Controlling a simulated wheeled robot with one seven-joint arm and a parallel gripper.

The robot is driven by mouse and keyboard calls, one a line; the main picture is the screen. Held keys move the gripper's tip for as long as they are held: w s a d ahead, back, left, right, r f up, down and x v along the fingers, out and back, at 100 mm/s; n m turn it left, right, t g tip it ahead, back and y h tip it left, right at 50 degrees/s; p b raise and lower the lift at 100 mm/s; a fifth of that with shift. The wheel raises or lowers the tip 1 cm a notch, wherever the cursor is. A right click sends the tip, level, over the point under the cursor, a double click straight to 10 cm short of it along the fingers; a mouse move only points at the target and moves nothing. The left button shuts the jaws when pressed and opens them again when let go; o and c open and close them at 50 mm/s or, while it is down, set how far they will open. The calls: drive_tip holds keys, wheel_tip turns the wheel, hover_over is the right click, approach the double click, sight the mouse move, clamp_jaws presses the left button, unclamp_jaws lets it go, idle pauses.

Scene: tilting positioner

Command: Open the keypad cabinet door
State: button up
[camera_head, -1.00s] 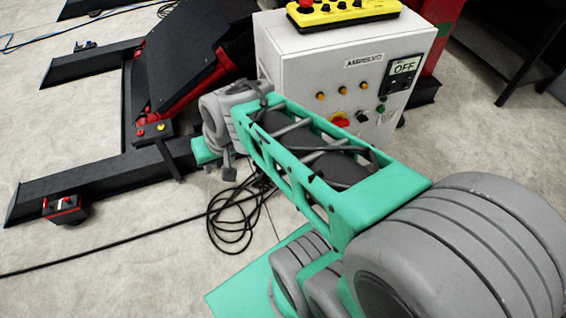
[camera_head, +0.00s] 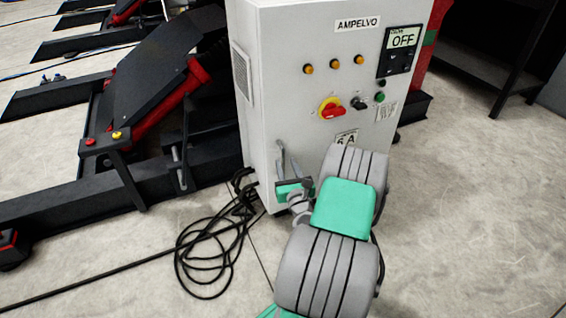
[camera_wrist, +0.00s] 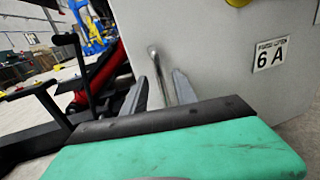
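The keypad cabinet (camera_head: 310,110) is a light grey box labelled AMPELVO, standing on the floor. Its front door (camera_head: 365,130) looks shut. The keypad panel (camera_head: 402,50) at the door's upper right reads OFF. In the wrist view, a thin metal bar handle (camera_wrist: 158,75) stands near the left edge of the grey door (camera_wrist: 220,65). My gripper (camera_wrist: 160,95) is open, with one finger on each side of the handle; I cannot tell whether either touches it. In the head view my gripper (camera_head: 291,162) is at the cabinet's lower left front, and my arm hides part of the door.
A red rotary switch (camera_head: 331,108), a black knob (camera_head: 359,103) and several orange lamps (camera_head: 334,64) are on the door. Black cables (camera_head: 215,250) lie coiled on the floor. A black tilting frame (camera_head: 155,75) stands left. Floor at right is clear.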

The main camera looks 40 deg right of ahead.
sight(283, 158)
drive_tip(key=x, duration=0.4)
drive_tip(key=shift+w+d, duration=0.1)
drive_tip(key=shift+w, duration=0.3)
drive_tip(key=shift+c, duration=0.3)
clamp_jaws()
idle(0.7)
